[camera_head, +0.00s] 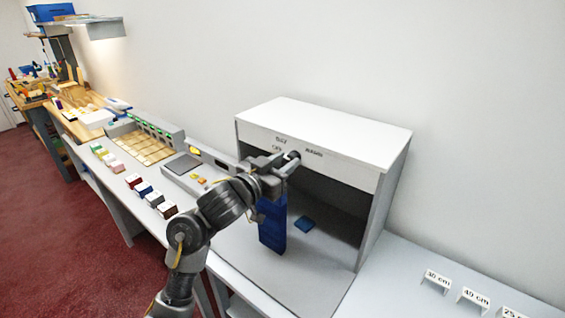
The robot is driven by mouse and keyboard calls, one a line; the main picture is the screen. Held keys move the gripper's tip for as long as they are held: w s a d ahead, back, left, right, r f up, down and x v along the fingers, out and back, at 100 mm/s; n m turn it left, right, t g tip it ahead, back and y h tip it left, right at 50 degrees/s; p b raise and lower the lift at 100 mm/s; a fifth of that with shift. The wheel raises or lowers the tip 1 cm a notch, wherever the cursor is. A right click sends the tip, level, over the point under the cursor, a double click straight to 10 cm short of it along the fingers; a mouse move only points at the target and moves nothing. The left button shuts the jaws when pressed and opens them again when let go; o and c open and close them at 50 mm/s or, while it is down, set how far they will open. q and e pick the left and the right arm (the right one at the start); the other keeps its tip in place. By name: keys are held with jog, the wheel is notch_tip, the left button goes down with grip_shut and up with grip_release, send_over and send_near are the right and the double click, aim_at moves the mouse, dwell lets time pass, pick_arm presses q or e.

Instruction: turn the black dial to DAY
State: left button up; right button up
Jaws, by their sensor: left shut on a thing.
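The black dial (294,154) is on the front panel of a white-topped light booth (330,131), and only a small part of it shows. My left gripper (288,157) is at the panel, shut on the dial, and its fingers hide most of it. Small printed labels stand around the dial, above, left and right of it. They are too small to read surely, and I cannot tell which way the dial points. My right gripper is not in view.
Left stand a sorting tray (140,147) and several coloured blocks. Size signs (436,281) stand right.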

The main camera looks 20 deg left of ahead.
pick_arm(q)
jog(key=m, duration=0.4)
jog(key=shift+m+b, duration=0.3)
jog(key=shift+b, duration=0.1)
jog(key=m+b, duration=0.1)
jog(key=m, duration=0.4)
jog(key=shift+d+r+b, duration=0.1)
jog(key=shift+b, duration=0.25)
jog(key=shift+m, duration=0.3)
jog(key=o, duration=1)
jog(key=p+v, duration=0.2)
jog(key=v, duration=0.9)
jog(key=shift+d, duration=0.1)
